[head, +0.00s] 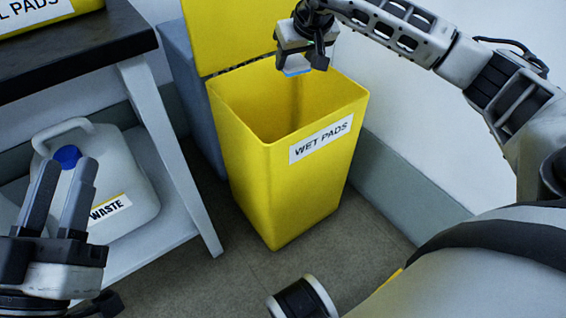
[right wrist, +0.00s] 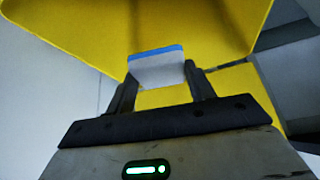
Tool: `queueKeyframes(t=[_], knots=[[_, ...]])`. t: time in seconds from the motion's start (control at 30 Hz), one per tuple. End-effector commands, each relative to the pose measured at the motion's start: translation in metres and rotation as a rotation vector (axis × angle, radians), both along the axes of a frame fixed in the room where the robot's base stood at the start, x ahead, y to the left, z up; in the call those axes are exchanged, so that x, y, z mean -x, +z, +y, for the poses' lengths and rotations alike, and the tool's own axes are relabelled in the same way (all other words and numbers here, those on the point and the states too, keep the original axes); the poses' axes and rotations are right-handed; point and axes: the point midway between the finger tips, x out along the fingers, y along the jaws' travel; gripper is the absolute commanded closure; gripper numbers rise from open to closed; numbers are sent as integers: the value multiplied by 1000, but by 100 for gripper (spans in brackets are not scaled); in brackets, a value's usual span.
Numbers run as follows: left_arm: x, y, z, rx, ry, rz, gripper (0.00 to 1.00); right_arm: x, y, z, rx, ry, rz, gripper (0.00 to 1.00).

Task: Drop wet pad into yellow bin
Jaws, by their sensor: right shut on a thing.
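The yellow bin (head: 305,185) stands on the floor, labelled "WET PADS", with its lid (head: 228,35) raised at the back. My right gripper (head: 302,62) is shut on the wet pad, above the bin's back part in the head view. The pad (head: 297,71) shows as a small pale piece with a blue edge. In the right wrist view the pad (right wrist: 156,70) sits between the fingers (right wrist: 160,85), with the yellow bin (right wrist: 90,35) behind it. The bin's floor is hidden. My left gripper (head: 60,195) is empty, its fingers apart, at the lower left.
A grey bin (head: 190,90) stands behind the yellow one. At left, a shelf unit (head: 165,150) with a dark top (head: 110,40) holds a white waste jug (head: 120,180) with a blue cap. A yellow container labelled "PADS" (head: 35,15) is on top. Bare floor (head: 210,285) lies in front.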

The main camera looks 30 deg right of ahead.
Motion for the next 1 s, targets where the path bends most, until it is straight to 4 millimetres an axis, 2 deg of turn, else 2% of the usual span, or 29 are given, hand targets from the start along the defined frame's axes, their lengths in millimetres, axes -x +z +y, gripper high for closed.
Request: queueKeyframes(t=[0.37,0.4,0.47,0.73,0.87,1.0], knots=[[0,5,0,-10,4,-38,64,0,-2,0,0,0,0,68],[0,5,0,-10,4,-38,64,0,-2,0,0,0,0,36],[0,5,0,-10,4,-38,64,0,-2,0,0,0,0,21],[0,5,0,-9,4,-37,64,0,-1,0,0,0,0,21],[0,8,-1,-1,-5,-17,64,4,8,0,0,0,-1,21],[3,-16,-1,41,-15,168,64,15,31,1,2,0,-4,21]])
